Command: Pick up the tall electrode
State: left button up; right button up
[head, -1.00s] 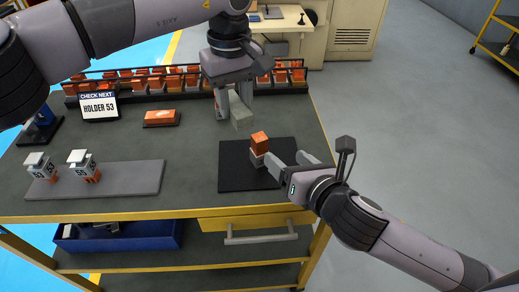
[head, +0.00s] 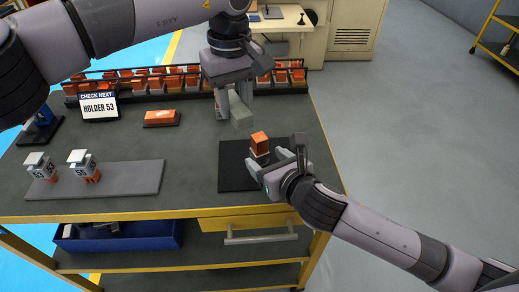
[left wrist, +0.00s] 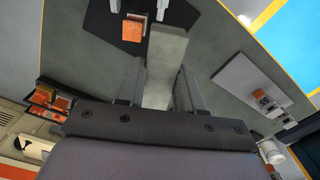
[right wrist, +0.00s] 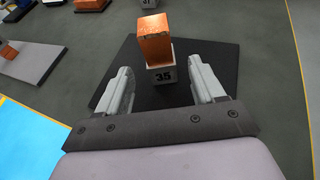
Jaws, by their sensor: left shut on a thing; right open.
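A copper electrode (head: 260,139) stands upright on a grey holder marked 35 (right wrist: 163,75) on the black mat (head: 232,180). It also shows in the right wrist view (right wrist: 154,38) and in the left wrist view (left wrist: 132,31). My right gripper (head: 265,162) is open, low at the mat's front, with its fingers on either side of the holder's near side; I see no contact. My left gripper (head: 235,100) is shut on a plain grey block (left wrist: 164,58) and holds it above the table, behind the electrode.
A rack of copper electrodes (head: 190,85) runs along the back. A sign (head: 99,106) reads "CHECK NEXT HOLDER 53". An orange block (head: 162,118) lies near it. A grey plate (head: 135,180) at left carries two holders with copper pieces. The middle of the table is clear.

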aim_at(263, 157)
jog(key=shift+f+x, duration=0.1)
jog(key=shift+x, duration=1.2)
jog(key=shift+f+x, duration=0.15)
jog(key=shift+x, duration=1.15)
jog(key=shift+s+d+r, duration=0.1)
